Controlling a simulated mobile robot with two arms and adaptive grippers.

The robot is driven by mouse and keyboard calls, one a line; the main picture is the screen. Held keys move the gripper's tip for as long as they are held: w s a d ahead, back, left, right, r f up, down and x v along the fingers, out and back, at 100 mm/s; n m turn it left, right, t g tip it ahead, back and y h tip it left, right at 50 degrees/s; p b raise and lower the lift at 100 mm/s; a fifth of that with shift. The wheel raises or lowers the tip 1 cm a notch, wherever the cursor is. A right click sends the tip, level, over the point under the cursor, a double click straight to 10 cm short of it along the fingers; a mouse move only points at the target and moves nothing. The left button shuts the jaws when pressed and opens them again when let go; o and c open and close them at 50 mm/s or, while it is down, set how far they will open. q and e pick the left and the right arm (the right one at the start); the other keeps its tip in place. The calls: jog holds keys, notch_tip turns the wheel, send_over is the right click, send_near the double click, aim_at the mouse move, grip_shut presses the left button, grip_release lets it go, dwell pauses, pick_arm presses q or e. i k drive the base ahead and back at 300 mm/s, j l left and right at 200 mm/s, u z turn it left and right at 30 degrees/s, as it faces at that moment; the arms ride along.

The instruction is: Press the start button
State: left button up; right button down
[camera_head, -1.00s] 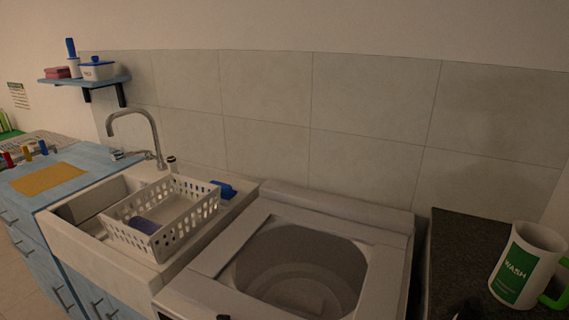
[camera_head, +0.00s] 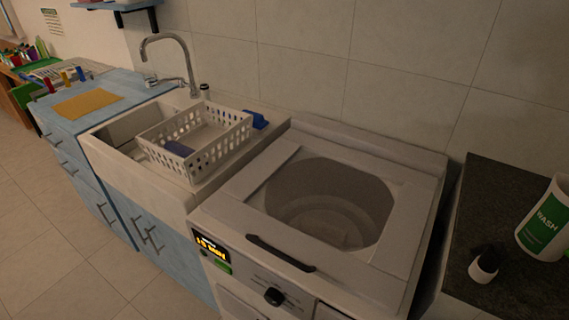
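A white top-loading washing machine (camera_head: 330,262) stands in the middle, with its round drum (camera_head: 325,205) visible from above. On its front panel, at the left, is a small dark display (camera_head: 208,247) with glowing orange characters, too small to read. Just below the display is a green button (camera_head: 223,267), partly dark at its edges. A dark round knob (camera_head: 274,296) sits further right on the panel. A dark handle (camera_head: 280,253) runs along the front top edge. Neither of my grippers is in view.
A white sink (camera_head: 105,155) with a perforated basket (camera_head: 205,155) adjoins the machine on the left. A dark counter (camera_head: 510,200) on the right holds a white-and-green WASH container (camera_head: 545,225) and a small black-and-white object (camera_head: 484,265). The tiled floor (camera_head: 60,250) at front left is clear.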

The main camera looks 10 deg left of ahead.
aim_at(225, 268)
jog(key=u, duration=0.95)
